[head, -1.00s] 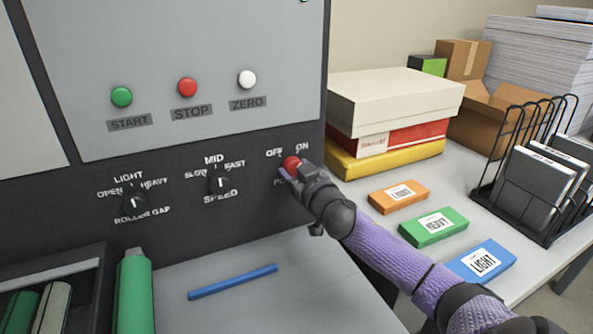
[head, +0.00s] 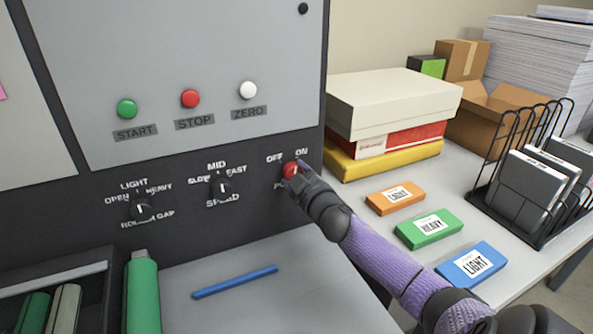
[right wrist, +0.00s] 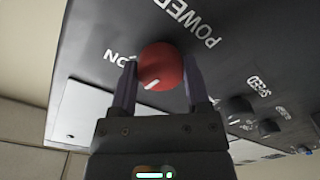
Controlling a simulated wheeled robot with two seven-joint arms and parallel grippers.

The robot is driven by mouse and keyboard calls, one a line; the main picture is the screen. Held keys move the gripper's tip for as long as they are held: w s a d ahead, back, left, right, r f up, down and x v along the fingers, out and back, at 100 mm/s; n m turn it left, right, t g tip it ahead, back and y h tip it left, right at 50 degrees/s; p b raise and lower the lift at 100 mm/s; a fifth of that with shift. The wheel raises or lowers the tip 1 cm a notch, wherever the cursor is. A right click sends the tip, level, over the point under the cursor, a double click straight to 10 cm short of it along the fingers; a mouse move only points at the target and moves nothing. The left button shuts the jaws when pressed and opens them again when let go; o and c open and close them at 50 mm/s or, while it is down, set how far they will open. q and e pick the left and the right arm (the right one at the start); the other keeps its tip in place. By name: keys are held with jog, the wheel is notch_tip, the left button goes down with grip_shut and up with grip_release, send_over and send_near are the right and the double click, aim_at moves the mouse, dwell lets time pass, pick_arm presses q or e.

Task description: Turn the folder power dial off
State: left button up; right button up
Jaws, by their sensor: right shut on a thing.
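The red power dial (head: 290,170) sits on the dark lower strip of the machine, under the OFF and ON labels. My right gripper (right wrist: 160,84) is shut on it, one finger on each side. In the right wrist view, the red dial (right wrist: 161,64) shows a white mark pointing to the picture's lower left. The ON label is at its left there, and POWER at its upper right. The OFF label is hidden in that view. A small round lamp (head: 303,8) at the panel's top is dark. My left gripper is out of view.
The speed dial (head: 221,187) and roller gap dial (head: 140,209) are left of the power dial. Start (head: 126,109), stop (head: 190,98) and zero (head: 248,90) buttons are above. A blue rod (head: 235,281) lies below. Boxes and a wire rack (head: 480,197) stand at right.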

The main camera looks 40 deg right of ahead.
jog(key=n+p, duration=0.2)
jog(key=n, duration=0.8)
dwell(0.5)
jog(key=o, duration=1.3)
